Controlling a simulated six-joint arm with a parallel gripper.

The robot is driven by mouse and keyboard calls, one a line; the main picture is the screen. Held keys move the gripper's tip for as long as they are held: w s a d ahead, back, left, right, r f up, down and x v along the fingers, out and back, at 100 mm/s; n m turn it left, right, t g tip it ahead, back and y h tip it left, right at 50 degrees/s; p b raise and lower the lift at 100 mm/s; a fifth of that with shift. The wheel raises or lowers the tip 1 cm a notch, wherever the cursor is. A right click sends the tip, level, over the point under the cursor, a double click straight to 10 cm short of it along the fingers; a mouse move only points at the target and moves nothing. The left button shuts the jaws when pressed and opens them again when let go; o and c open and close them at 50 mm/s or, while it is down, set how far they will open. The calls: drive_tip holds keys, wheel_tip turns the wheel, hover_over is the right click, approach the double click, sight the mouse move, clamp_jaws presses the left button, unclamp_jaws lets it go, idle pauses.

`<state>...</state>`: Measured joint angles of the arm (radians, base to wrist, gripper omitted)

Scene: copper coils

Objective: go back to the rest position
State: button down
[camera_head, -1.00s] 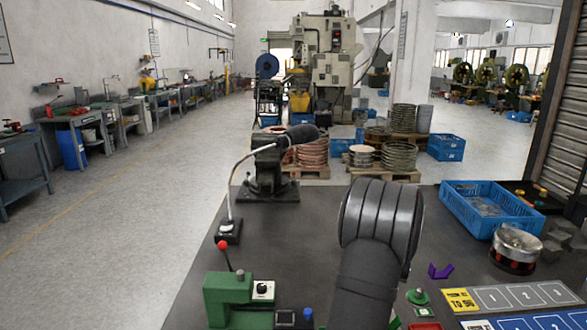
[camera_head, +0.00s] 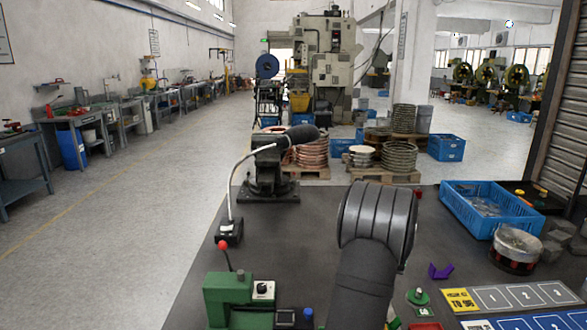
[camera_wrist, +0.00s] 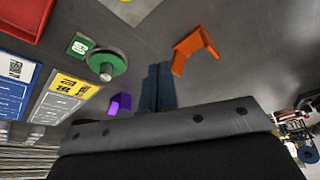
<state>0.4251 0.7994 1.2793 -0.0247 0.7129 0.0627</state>
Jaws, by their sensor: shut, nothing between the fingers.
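My gripper (camera_wrist: 158,88) shows in the wrist view as two dark blue-grey fingers, side by side and shut, with nothing between them. It is above the dark bench top and touches nothing that I can see. In the head view my dark arm stands over the middle of the bench and the fingers are hidden.
An orange angled piece (camera_wrist: 195,50), a purple angled block (camera_head: 440,271) and a green disc with a peg (camera_wrist: 106,63) lie on the bench. A green fixture (camera_head: 228,292) stands front left. A blue crate (camera_head: 465,215) and a round metal container (camera_head: 516,250) stand right.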

drive_tip(key=s+a+r+m, duration=0.1)
drive_tip(key=s+a+r, duration=0.6)
drive_tip(key=a+r, duration=0.1)
drive_tip(key=shift+s+r+m+g+h, duration=0.3)
drive_tip(key=shift+r+m+h, duration=0.1)
drive_tip(key=shift+r, duration=0.3)
idle(1.0)
